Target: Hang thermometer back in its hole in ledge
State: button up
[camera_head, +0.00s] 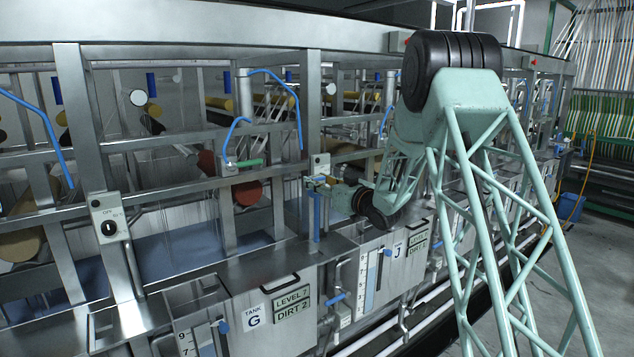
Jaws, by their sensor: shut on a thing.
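My gripper (318,183) is small in the picture, at the end of my green arm, beside a metal upright of the dyeing machine. It is shut on what looks like the thermometer (317,216), a slim blue upright shape just below the jaws. The thermometer's lower end is over the metal ledge (338,247) along the tank fronts. I cannot tell whether it touches the ledge. The hole in the ledge cannot be made out at this size.
A grey switch box (320,163) is on the upright right by my gripper. Tank G's front (270,308) is to the left below, tank J's front (396,262) to the right. Metal rails and blue curved handles (285,92) crowd the machine. Open floor (600,240) is at the right.

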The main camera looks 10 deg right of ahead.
aim_at(318, 240)
jog(key=shift+f, duration=0.15)
jog(key=shift+f, duration=1.75)
jog(key=shift+f+b, duration=7.7)
jog(key=shift+f, duration=2.55)
jog(key=o, duration=1.2)
jog(key=shift+s, duration=0.1)
